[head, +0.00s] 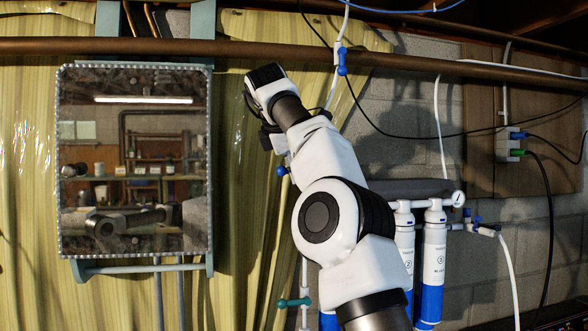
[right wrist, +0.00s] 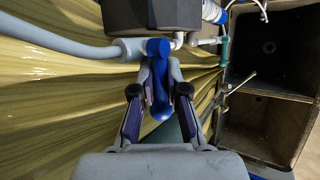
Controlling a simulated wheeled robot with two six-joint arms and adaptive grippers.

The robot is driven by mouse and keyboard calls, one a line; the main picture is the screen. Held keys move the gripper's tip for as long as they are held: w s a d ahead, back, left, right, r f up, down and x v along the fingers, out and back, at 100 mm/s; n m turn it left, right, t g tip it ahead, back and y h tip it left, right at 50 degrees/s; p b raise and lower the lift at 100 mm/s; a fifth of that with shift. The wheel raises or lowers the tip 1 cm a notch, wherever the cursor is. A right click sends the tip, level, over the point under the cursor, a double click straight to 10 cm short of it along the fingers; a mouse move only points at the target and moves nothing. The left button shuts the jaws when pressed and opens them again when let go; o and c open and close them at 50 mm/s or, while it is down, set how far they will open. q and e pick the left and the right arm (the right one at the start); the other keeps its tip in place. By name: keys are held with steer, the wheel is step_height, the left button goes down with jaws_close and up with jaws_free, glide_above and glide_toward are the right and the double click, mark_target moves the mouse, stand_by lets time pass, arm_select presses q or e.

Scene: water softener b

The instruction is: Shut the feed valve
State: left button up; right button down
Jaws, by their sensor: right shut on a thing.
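In the right wrist view, a valve with a blue lever (right wrist: 158,52) sits on a thick grey pipe (right wrist: 75,45). The lever points down the picture, between the fingers of my right gripper (right wrist: 159,92), which is shut on it. A label that would name the valve as the feed valve does not show. In the head view, my right arm reaches up to the wall and hides its gripper and most of the valve. A small blue rounded end (head: 282,171) shows just left of the arm. My left gripper is in neither view.
Filter cartridges (head: 433,262) with a gauge hang right of my arm. Another blue-handled valve (head: 342,62) is on a white tube above, and a teal-handled one (head: 293,302) is below. A mirror-like panel (head: 135,170) hangs left. A sink-like basin (right wrist: 268,45) shows at right.

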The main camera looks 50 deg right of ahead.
steer(key=shift+f, duration=0.25)
steer(key=c, duration=1.2)
jaws_free()
steer(key=shift+w, duration=0.15)
steer(key=shift+r, duration=0.15)
